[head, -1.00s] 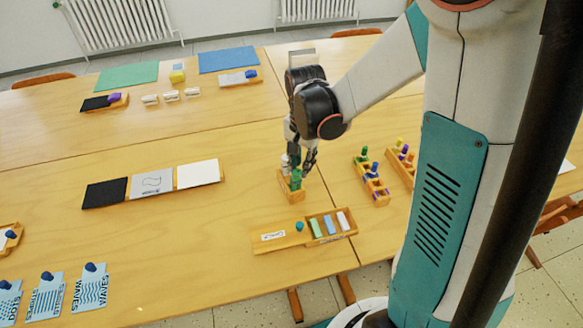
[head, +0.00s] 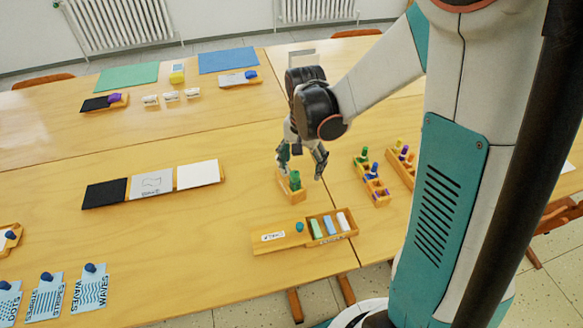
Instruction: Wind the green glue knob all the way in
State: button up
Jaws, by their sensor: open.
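The green glue knob (head: 295,180) stands upright in a small wooden holder (head: 292,194) near the middle of the table. My gripper (head: 302,165) is above and around it, with its fingers spread wide, one to the left of the knob and one to the right. The right finger is clearly apart from the knob. The left finger is close to the knob's upper left, and I cannot tell whether it touches. How far the knob is wound in cannot be made out at this size.
A wooden box (head: 305,230) with coloured chalks and a label lies just in front. Two wooden racks (head: 372,182) (head: 402,166) with coloured pegs stand to the right. Black, drawn and white panels (head: 152,184) lie to the left. The table between the panels and the holder is clear.

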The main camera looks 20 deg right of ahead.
jog(key=m, duration=1)
jog(key=shift+m, duration=0.4)
jog(key=shift+s+a, duration=0.5)
dwell(0.4)
jog(key=c, duration=1.5)
